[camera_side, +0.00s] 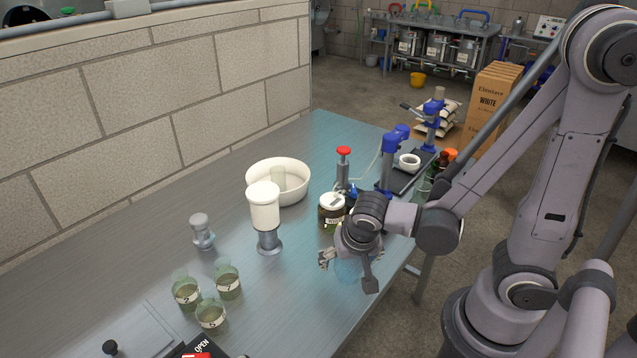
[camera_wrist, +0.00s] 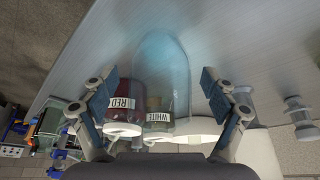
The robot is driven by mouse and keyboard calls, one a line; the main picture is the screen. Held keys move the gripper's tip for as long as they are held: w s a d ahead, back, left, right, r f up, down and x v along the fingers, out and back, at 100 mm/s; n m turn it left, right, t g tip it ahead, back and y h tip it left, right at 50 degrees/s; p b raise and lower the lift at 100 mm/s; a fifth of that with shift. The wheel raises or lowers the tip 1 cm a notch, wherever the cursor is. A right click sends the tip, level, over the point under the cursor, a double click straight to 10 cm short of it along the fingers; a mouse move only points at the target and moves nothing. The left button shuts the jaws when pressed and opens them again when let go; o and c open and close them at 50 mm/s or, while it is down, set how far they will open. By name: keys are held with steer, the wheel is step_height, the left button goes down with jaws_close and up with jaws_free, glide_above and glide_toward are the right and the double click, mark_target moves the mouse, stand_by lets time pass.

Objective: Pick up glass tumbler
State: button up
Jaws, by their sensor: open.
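A clear, bluish glass tumbler (camera_wrist: 163,62) stands on the metal table, between the two fingers of my gripper (camera_wrist: 158,82) in the wrist view. The fingers are spread, with a gap to the glass on each side. In the side view, my gripper (camera_side: 348,272) hangs low over the table's right part, with the faint bluish tumbler (camera_side: 346,266) between its fingers. The gripper and wrist hide part of the glass there. In the wrist view, jars labelled WHITE (camera_wrist: 158,118) and RED (camera_wrist: 123,103) show behind and through the glass.
The WHITE jar (camera_side: 332,212) stands close behind my gripper. A white bowl (camera_side: 300,190), a white-topped container (camera_side: 265,215) and a small grey-topped item (camera_side: 202,232) stand further left. Several labelled greenish glasses (camera_side: 211,314) stand at front left. Blue-headed bench devices (camera_side: 395,140) stand at back right.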

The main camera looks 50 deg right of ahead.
steer(key=c, duration=1.3)
steer(key=shift+r, duration=0.15)
